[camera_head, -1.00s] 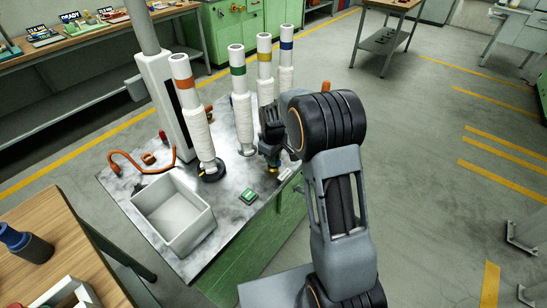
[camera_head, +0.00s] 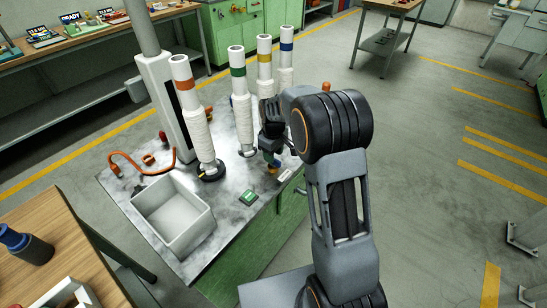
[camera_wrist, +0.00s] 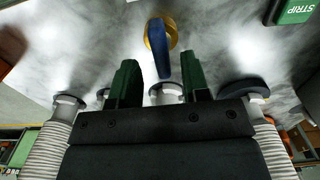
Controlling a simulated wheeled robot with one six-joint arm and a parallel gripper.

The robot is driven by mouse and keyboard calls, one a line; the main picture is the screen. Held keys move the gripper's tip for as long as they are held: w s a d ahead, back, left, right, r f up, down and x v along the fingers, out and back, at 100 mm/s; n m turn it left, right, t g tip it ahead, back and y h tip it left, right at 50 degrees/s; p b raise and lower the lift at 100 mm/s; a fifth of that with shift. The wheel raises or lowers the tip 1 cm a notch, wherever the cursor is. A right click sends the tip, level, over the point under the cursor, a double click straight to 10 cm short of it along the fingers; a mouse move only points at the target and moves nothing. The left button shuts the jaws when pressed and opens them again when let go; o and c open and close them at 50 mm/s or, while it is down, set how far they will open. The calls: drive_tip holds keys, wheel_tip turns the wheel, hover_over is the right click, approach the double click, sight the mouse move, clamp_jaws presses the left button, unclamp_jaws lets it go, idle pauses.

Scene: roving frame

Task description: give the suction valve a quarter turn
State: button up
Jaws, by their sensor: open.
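A valve with a blue lever (camera_wrist: 161,58) on a round brass body (camera_wrist: 152,30) sits on the grey worktop (camera_wrist: 100,30), at the top middle of the wrist view. In the head view a small blue and brass piece of the valve (camera_head: 273,166) shows just below my gripper (camera_head: 270,156), near the worktop's right edge. In the wrist view my gripper (camera_wrist: 159,62) is open. Its two green fingers stand apart on either side of the lever, with a gap on each side. I cannot tell the height of the fingertips relative to the lever.
Several white ribbed columns with coloured bands, such as the green-banded one (camera_head: 241,105), stand close behind and left of my gripper.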

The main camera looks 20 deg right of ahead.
wheel_tip(320, 180, up, 11)
idle(0.4)
idle(0.4)
